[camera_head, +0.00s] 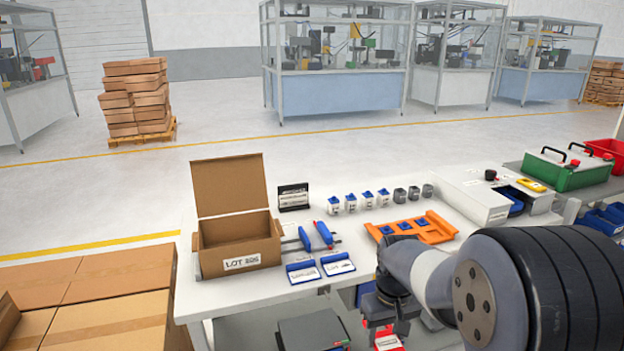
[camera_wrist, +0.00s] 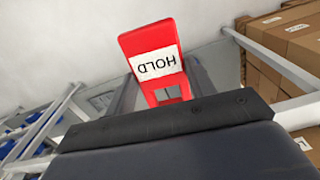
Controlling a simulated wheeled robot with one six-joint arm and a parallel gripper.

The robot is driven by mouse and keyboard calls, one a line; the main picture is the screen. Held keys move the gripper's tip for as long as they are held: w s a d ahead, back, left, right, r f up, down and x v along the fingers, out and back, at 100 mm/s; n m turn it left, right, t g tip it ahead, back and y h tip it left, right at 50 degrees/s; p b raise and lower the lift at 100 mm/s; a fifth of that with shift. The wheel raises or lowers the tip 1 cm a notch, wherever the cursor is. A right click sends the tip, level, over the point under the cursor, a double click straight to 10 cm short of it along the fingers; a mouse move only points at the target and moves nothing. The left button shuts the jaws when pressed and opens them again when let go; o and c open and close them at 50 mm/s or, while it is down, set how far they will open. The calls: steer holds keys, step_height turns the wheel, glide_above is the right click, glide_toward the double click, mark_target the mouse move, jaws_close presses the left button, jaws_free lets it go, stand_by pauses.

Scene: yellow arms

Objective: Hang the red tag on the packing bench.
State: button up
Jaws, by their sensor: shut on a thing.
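The red tag (camera_wrist: 152,42) has a white label reading HOLD, upside down in the wrist view. My gripper (camera_wrist: 165,95) is shut on it, and the tag sticks out beyond the dark gripper body. In the head view the red tag (camera_head: 388,342) shows at the bottom edge, below my gripper (camera_head: 388,318), partly cut off. The packing bench (camera_head: 215,302) is a white table, and my gripper is at its front side, low, near or below the top's front edge. Where the tag would hang on the bench cannot be made out.
An open carton (camera_head: 240,262) labelled LOT stands at the bench's left. Blue-handled tools, two blue label holders (camera_head: 302,271), an orange fixture (camera_head: 412,228) and small blocks lie on top. Stacked cartons (camera_head: 85,300) are at the left. A dark box (camera_head: 313,330) sits under the bench.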

steer(key=w+f+m, duration=0.2)
steer(key=w+f, duration=0.5)
steer(key=f, duration=0.1)
steer(key=s+f, duration=0.4)
steer(key=f, duration=0.2)
steer(key=shift+s+m, duration=0.2)
steer(key=shift+m, duration=0.1)
